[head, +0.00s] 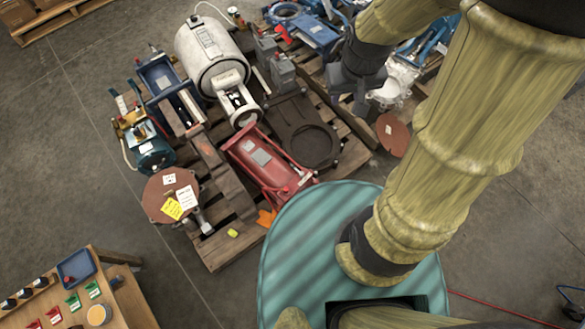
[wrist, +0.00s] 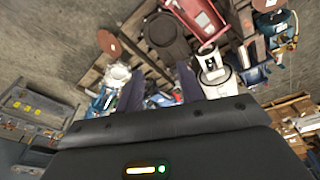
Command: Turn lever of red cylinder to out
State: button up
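The red cylinder (head: 262,160) lies on a wooden pallet in the middle of the head view, with pale labels on its side. It also shows at the top of the wrist view (wrist: 197,17). Its lever is too small to make out, so I cannot tell how it is set. My gripper (head: 352,100) is up and to the right of the red cylinder in the head view, over the right part of the pallet lot, apart from the cylinder. In the wrist view its two dark fingers (wrist: 159,80) stand apart with nothing seen held between them.
A brown disc (head: 393,134) lies at the right. A wooden table (head: 125,298) stands lower left. Bare concrete floor lies left.

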jog(key=w+a+f+n+g+b, duration=0.1)
jog(key=w+a+f+n+b, duration=0.15)
jog(key=f+b, duration=0.6)
jog(key=w+a+f+n+b, duration=0.1)
jog(key=w+a+f+b, duration=0.35)
jog(key=f, duration=0.75)
jog(key=n+g+b, duration=0.1)
jog(key=n+b, duration=0.3)
jog(key=b, duration=1.2)
send_over(292, 165)
notch_tip(292, 165, down, 21)
jog(key=shift+w+d, duration=0.1)
jog(key=shift+d, duration=0.15)
notch_tip(292, 165, down, 18)
jog(key=b, duration=0.6)
jog(key=shift+a+r+b, duration=0.15)
jog(key=shift+r+b, duration=0.1)
jog(key=shift+b, duration=0.15)
grip_shut()
